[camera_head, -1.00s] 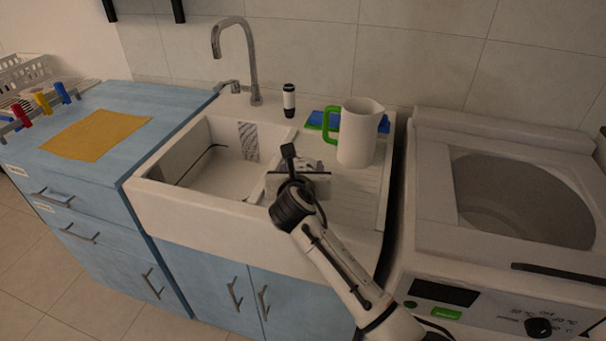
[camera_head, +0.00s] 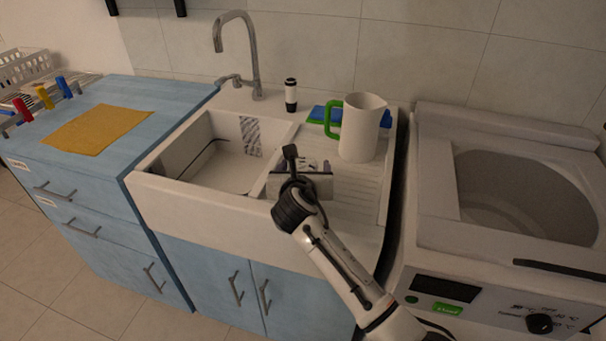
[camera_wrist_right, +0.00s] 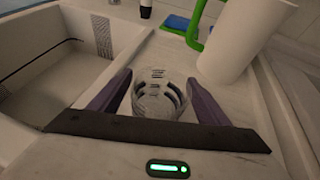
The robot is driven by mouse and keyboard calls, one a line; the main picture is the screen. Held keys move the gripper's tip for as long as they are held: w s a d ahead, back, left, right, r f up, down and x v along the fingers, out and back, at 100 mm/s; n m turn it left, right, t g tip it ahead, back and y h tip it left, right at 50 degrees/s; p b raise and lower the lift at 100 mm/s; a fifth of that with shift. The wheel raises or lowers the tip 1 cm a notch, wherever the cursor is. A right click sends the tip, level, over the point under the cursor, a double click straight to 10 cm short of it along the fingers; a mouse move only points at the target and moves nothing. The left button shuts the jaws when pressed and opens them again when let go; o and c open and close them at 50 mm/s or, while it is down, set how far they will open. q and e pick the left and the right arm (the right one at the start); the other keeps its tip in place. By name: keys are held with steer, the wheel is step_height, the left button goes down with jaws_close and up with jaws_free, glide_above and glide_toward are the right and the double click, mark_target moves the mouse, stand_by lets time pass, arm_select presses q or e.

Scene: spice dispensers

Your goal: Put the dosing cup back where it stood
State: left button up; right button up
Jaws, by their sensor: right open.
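The dosing cup (camera_wrist_right: 160,98) is a clear, ribbed cup standing on the white sink's drainboard, seen from above in the right wrist view. My right gripper (camera_wrist_right: 160,84) is open, with one purple finger on each side of the cup. I cannot tell whether either finger touches it. In the head view my right gripper (camera_head: 308,168) is over the drainboard just right of the basin, and it largely hides the cup. My left gripper is not in view.
A white pitcher (camera_head: 362,128) with a green handle stands behind and right of my gripper. Behind are a blue sponge (camera_head: 322,114) and a black-and-white bottle (camera_head: 291,96). The sink basin (camera_head: 215,160) lies left; a washing machine (camera_head: 440,240) stands right.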

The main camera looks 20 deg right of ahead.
steer(key=p+v, duration=0.1)
steer(key=v, duration=1)
steer(key=shift+s+a, duration=0.1)
steer(key=shift+s, duration=0.05)
steer(key=shift+s+r, duration=0.1)
steer(key=shift+s, duration=0.05)
